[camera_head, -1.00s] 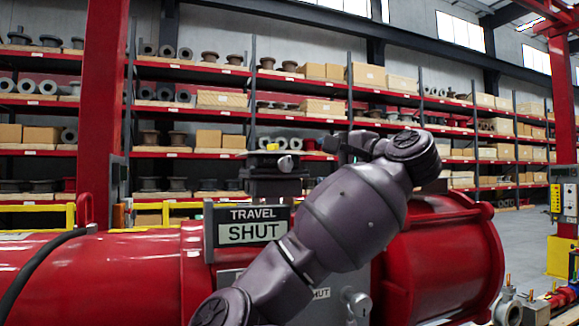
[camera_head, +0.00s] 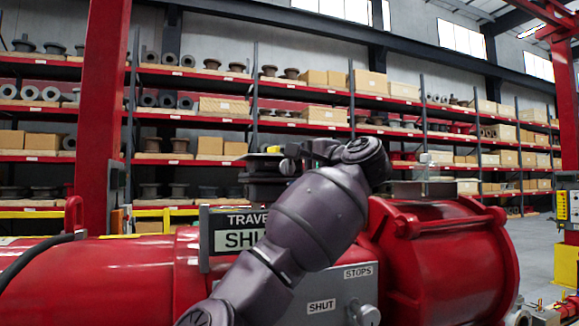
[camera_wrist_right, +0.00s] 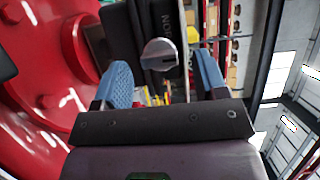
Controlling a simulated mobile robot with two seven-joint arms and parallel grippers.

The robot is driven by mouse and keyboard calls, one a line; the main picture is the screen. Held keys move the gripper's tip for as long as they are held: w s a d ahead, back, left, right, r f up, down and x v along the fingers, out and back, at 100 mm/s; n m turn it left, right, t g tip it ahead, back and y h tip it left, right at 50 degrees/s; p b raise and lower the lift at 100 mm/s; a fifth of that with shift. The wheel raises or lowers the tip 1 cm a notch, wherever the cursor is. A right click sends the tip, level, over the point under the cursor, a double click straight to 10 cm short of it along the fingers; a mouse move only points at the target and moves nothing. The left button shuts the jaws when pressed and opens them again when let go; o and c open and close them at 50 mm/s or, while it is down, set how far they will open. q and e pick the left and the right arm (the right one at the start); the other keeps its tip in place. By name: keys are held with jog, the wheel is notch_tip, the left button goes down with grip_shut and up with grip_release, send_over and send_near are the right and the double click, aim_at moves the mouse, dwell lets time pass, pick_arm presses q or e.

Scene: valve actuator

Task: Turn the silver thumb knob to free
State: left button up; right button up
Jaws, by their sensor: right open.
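The silver thumb knob (camera_wrist_right: 158,54) shows in the right wrist view, on the face of a black box (camera_wrist_right: 125,32) with partly visible white lettering. A dark mark runs across the knob's face. My right gripper (camera_wrist_right: 162,80) is open, its two blue-padded fingers on either side of the knob's line in the picture. The knob appears just beyond the fingertips, and I cannot tell whether they touch it. In the head view my right gripper (camera_head: 298,153) is beside the black box (camera_head: 262,180) on top of the red actuator, and the knob is hard to make out there. My left gripper is out of view.
The red actuator body (camera_head: 450,250) spans the front. A TRAVEL SHUT sign (camera_head: 233,240) stands below the black box, partly covered by my right arm. A grey panel (camera_head: 345,290) carries SHUT and STOPS labels. Shelving stands behind, and floor is open at the right.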

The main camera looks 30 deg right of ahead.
aim_at(292, 167)
jog(key=shift+w+a, duration=0.2)
jog(key=shift+w, duration=1.3)
jog(key=c, duration=0.9)
